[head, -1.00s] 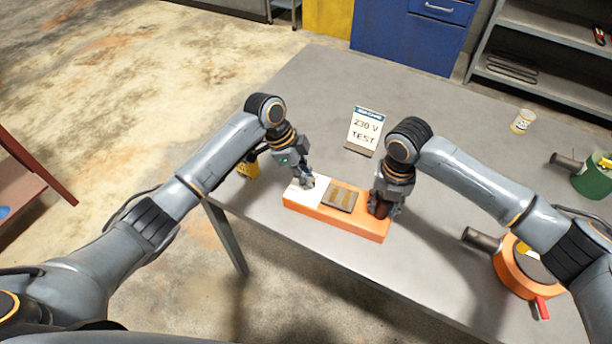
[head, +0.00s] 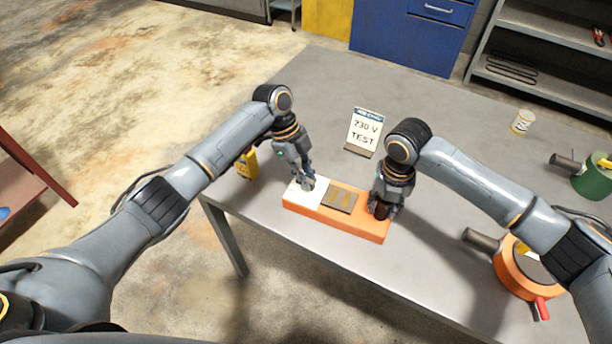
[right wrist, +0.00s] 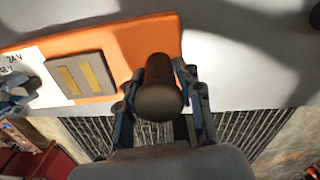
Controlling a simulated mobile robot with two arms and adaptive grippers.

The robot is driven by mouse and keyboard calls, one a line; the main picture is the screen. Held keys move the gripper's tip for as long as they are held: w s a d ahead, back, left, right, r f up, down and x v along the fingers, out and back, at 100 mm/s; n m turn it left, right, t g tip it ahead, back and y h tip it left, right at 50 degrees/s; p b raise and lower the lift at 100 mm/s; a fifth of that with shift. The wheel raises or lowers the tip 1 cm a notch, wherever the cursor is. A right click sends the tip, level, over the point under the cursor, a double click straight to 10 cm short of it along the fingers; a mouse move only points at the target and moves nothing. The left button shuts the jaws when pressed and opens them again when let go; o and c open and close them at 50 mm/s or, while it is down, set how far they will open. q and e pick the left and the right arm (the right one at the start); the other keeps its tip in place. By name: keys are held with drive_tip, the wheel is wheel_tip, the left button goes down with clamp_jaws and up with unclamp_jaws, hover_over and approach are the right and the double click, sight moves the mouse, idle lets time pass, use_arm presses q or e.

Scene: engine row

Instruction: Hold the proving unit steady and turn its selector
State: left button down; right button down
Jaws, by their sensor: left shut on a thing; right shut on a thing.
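The proving unit (head: 335,220) is an orange block lying flat on the table, with a white panel (head: 297,198) at its left end and a dark plate with yellowish strips (head: 340,199) in the middle. My left gripper (head: 308,185) is shut on the selector at the white panel; the selector is mostly hidden by the fingers. My right gripper (head: 381,210) is shut on a dark round handle at the unit's right end. In the right wrist view this handle (right wrist: 158,88) stands between the two fingers. Part of the white panel's lettering shows there.
A yellow device (head: 247,164) is near the table's left edge. An orange round object with a red part (head: 520,270), a green one (head: 596,178) and a cup (head: 522,121) are at the right.

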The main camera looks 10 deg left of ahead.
use_arm(q)
drive_tip(key=c, duration=1.3)
unclamp_jaws()
drive_tip(key=shift+r, duration=0.15)
drive_tip(key=v, duration=1.2)
drive_tip(key=shift+a, duration=0.1)
